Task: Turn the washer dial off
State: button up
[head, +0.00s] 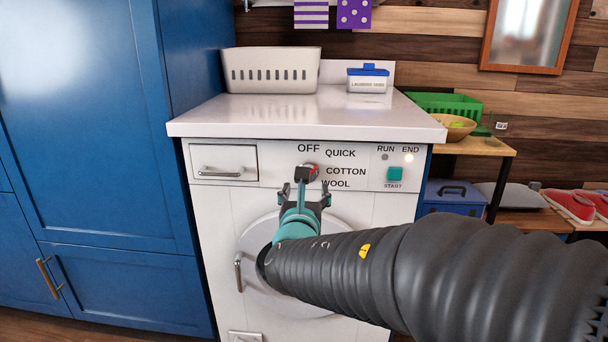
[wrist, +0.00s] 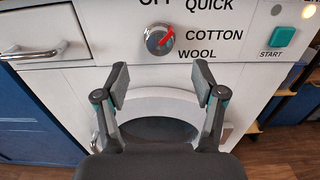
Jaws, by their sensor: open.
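The washer (head: 220,215) has a white front panel with a round dial (head: 309,170) below the word OFF. In the wrist view the dial (wrist: 159,39) is grey with a red pointer (wrist: 166,37) slanting up and right, between QUICK and COTTON. My gripper (head: 305,187) is open and empty in front of the panel. In the wrist view its fingertips (wrist: 161,77) are apart, just below the dial, and do not appear to touch it. In the head view my gripper partly covers the dial and the label WOOL.
The END light (head: 409,157) glows and the RUN light (head: 385,157) looks dark. A teal START button (head: 395,174) sits right of the dial, and a drawer (head: 223,162) is left. A basket (head: 272,70) and a laundry tabs box (head: 368,79) stand on top.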

jog(key=w, duration=0.9)
jog(key=shift+d+p, duration=0.15)
jog(key=shift+p, duration=0.2)
